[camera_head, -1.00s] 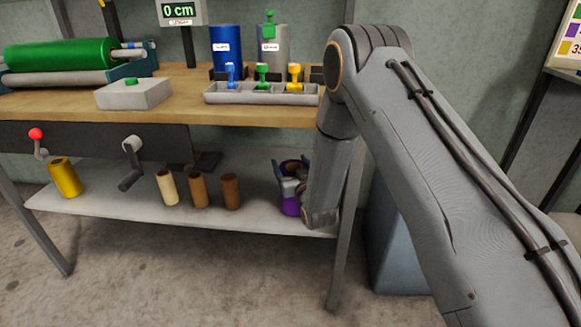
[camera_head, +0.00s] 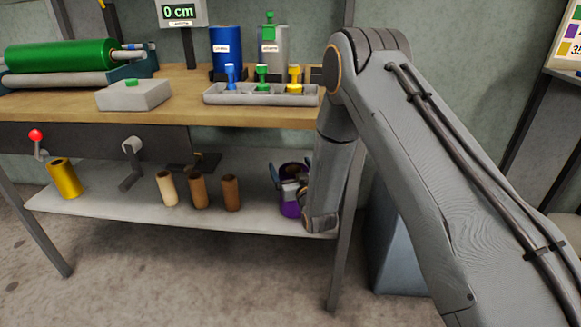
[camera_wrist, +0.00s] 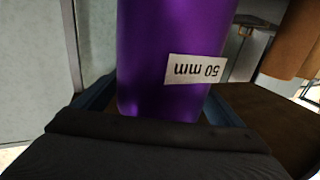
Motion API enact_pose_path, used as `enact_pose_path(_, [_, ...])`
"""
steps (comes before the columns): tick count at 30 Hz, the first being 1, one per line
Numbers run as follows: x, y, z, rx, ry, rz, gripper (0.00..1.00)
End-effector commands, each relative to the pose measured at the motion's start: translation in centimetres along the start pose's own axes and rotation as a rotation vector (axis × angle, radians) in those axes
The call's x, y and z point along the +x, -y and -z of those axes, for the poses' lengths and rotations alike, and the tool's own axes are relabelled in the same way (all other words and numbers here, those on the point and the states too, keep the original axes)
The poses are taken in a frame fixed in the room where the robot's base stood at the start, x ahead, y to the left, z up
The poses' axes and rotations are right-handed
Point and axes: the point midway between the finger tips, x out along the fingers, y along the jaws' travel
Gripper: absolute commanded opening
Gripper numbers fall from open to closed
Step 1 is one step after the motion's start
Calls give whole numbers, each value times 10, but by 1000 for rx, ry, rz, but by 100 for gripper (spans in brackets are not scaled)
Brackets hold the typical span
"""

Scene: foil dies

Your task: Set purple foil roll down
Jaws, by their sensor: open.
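The purple foil roll (camera_head: 290,209) stands upright on the lower shelf (camera_head: 130,210) at its right end, partly hidden by my gripper and wrist. In the wrist view the purple roll (camera_wrist: 165,55) fills the middle, with a white "50 mm" label that reads upside down. My gripper (camera_head: 291,180) is around the roll, with a blue finger on each side of it. The jaws are open. The wrist view shows parts of both fingers (camera_wrist: 165,108) low beside the roll, and I cannot tell whether either touches it.
Several other rolls stand on the lower shelf: a yellow one (camera_head: 64,178) at the left and brown ones (camera_head: 198,190) in the middle. A table leg (camera_head: 345,240) is close right of my wrist. The wooden tabletop (camera_head: 185,100) lies above, with a grey tray (camera_head: 262,97).

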Motion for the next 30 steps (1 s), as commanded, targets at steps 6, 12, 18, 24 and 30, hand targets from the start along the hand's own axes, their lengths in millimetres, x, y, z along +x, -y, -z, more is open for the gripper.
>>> enact_pose_path(6, [-42, 0, 0, 0, 3, 0, 91])
enact_pose_path(12, [-82, 0, 0, 0, 3, 0, 91])
enact_pose_path(18, [-106, 0, 0, 0, 1, 0, 91])
enact_pose_path(24, [-110, -1, 5, -2, 30, -2, 91])
enact_pose_path(30, [-102, -4, 25, -5, 190, -16, 91])
